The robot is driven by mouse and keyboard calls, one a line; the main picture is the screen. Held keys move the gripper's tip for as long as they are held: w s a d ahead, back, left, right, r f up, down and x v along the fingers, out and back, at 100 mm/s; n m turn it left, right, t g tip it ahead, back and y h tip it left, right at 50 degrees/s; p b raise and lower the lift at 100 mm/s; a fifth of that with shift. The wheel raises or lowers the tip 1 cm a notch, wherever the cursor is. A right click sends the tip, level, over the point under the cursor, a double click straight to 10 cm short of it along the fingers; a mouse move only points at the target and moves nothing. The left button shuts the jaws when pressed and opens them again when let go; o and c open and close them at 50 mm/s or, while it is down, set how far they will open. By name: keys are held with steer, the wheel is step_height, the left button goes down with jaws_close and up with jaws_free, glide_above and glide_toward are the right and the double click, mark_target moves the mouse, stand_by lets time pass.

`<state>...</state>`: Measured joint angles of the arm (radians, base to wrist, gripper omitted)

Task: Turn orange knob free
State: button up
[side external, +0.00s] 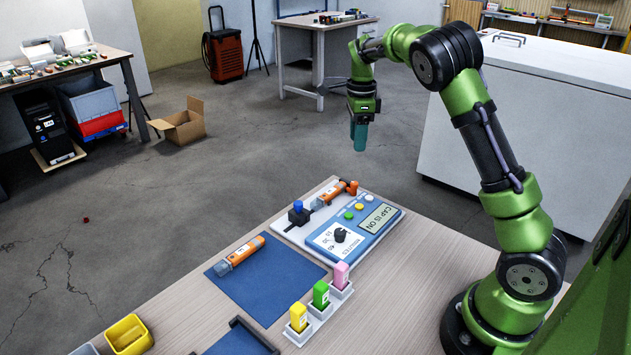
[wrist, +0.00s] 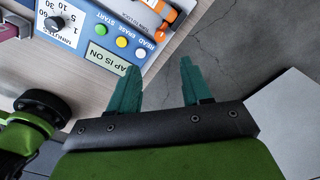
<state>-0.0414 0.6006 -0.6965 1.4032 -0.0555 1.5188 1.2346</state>
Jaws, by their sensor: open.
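The orange knob (side external: 352,187) is a small piece at the right end of the white cradle on the table's far edge. Beside it an orange sensor body (side external: 330,194) lies in the cradle. In the wrist view an orange part (wrist: 164,16) shows at the top edge, partly cut off; I cannot tell whether it is the knob or the sensor. My gripper (side external: 360,138) hangs in the air above and beyond the table's far edge, well apart from the knob. In the wrist view its teal fingers (wrist: 158,85) are spread with nothing between them.
The blue control box (side external: 355,223) has a black dial, coloured buttons and a display reading "CAP IS ON". A blue post (side external: 298,212) stands by the cradle. Another orange sensor (side external: 240,253) lies on a blue mat (side external: 268,285). Yellow, green and pink blocks (side external: 321,294) stand in white holders.

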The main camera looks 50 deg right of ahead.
mark_target(354, 183)
step_height(354, 183, down, 12)
steer(key=shift+f, duration=0.25)
jaws_close()
stand_by(0.3)
